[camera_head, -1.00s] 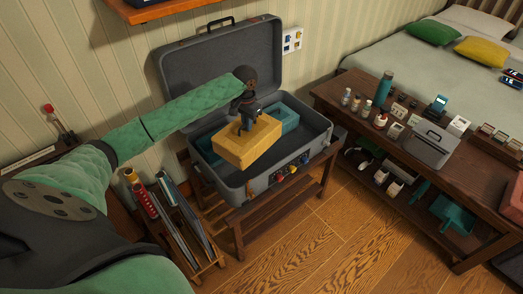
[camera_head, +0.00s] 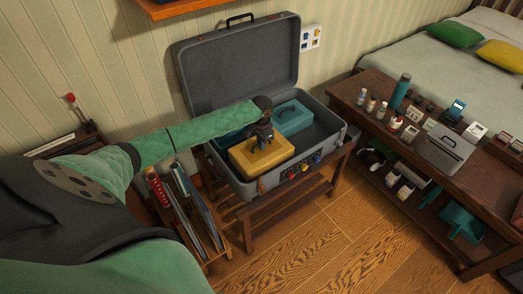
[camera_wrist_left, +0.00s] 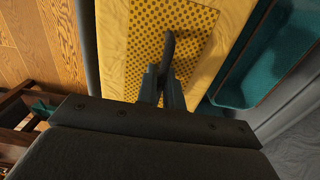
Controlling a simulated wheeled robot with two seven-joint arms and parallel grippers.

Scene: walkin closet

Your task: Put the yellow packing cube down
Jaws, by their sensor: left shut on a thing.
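The yellow packing cube (camera_head: 264,158) is inside the open grey suitcase (camera_head: 250,188), in its front left part. My left gripper (camera_head: 262,143) is above the cube and shut on the handle on its top. In the left wrist view the cube (camera_wrist_left: 205,62) lies under my gripper (camera_wrist_left: 168,75), with its dotted mesh panel and the dark handle between the fingers. The cube looks roughly level; whether its underside touches the suitcase floor is hidden. My right gripper is not in view.
A teal cube (camera_head: 292,117) lies in the suitcase behind the yellow one, and another teal piece (camera_head: 228,138) lies at the left. The suitcase's right part is bare. It stands on a wooden rack (camera_head: 262,219). A wooden bench (camera_head: 400,148) with several small items is at right.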

